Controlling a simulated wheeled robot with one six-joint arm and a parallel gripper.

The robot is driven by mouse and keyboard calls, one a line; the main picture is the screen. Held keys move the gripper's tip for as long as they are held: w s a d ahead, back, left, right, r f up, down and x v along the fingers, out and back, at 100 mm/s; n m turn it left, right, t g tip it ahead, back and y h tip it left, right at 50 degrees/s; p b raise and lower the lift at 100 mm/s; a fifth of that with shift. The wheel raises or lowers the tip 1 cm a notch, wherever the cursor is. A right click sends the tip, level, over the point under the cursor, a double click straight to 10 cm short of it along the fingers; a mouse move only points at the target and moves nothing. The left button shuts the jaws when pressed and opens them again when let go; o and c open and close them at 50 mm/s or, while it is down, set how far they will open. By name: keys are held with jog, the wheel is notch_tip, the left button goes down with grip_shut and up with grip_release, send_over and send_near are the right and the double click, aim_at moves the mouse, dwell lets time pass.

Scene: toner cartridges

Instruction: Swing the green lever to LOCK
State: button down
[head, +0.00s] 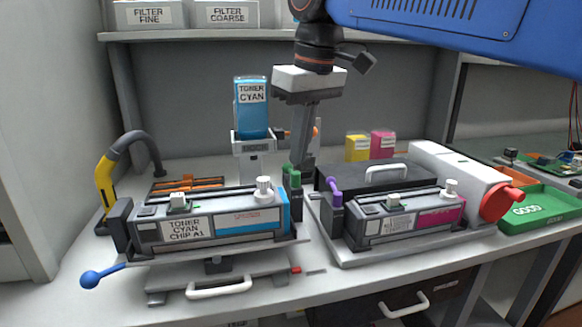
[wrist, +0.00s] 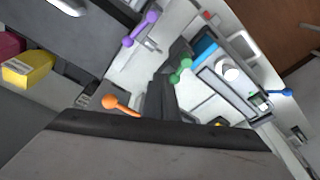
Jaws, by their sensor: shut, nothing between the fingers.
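The green lever (head: 294,175) stands at the right end of the cyan cartridge's cradle in the head view. Its round green knob also shows in the wrist view (wrist: 183,66), just right of my fingertips. My gripper (head: 303,160) points down, shut and empty, just behind and right of the lever in the head view. Its dark fingers show in the wrist view (wrist: 160,92). I cannot tell whether they touch the lever. The cyan toner cartridge (head: 235,223) lies in the cradle beside the lever. No LOCK marking is readable.
A purple lever (head: 333,190) stands close by on the right, at the magenta cartridge (head: 435,214). An orange lever (wrist: 110,102) is near my fingers. A cyan toner bottle (head: 251,112) stands upright behind. A blue-knobbed lever (head: 90,279) sticks out front left.

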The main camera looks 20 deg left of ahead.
jog(key=shift+f, duration=0.4)
jog(key=shift+s+a, duration=0.15)
jog(key=shift+a, duration=0.3)
dwell(0.3)
jog(key=shift+s+a, duration=0.1)
jog(key=shift+a, duration=0.15)
